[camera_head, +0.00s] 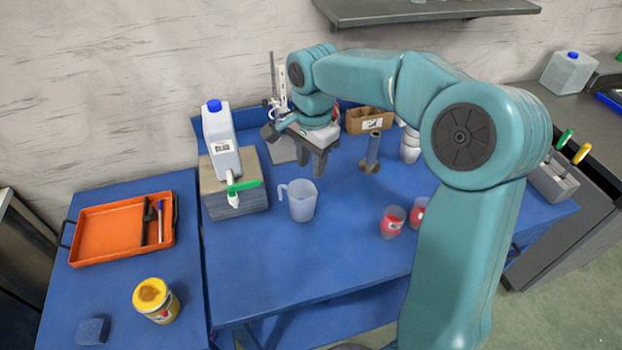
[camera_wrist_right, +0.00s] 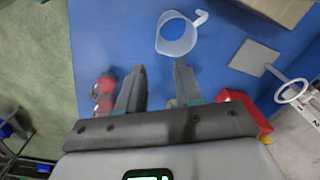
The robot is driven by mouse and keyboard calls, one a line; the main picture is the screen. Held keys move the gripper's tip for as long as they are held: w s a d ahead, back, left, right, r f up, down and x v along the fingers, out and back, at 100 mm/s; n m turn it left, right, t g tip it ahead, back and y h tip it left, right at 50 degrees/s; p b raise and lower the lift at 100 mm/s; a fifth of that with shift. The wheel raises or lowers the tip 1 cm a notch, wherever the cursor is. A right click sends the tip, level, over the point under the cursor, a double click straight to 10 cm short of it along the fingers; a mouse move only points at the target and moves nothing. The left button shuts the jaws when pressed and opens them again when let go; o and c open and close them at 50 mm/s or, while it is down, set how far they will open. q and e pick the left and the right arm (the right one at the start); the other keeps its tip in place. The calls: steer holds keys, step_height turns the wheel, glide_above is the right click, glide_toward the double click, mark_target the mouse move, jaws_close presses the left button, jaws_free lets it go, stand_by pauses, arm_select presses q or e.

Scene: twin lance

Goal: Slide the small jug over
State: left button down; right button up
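The small jug (camera_head: 302,207) is translucent white, with its handle on the left. In the right wrist view the jug (camera_wrist_right: 176,40) appears just beyond the fingertips, nearer the right-hand finger. My right gripper (camera_head: 311,170) is above and slightly behind the jug, fingers pointing down. Its fingers are apart with nothing between them, as the right wrist view (camera_wrist_right: 160,67) also shows. No contact with the jug is visible. My left gripper is not in view.
A white jerrycan (camera_head: 219,140) with a blue cap and green tap sits on a wooden block (camera_head: 236,203) left of the jug. A metal cylinder (camera_head: 373,150) stands behind right, and two red-marked cups (camera_head: 391,222) stand right. Bare table lies in front of the jug.

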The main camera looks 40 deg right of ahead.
mark_target(309, 217)
steer(key=f, duration=1.5)
steer(key=shift+w+f+p, duration=0.2)
steer(key=shift+f+p, duration=0.05)
steer(key=shift+p, duration=0.05)
jaws_close()
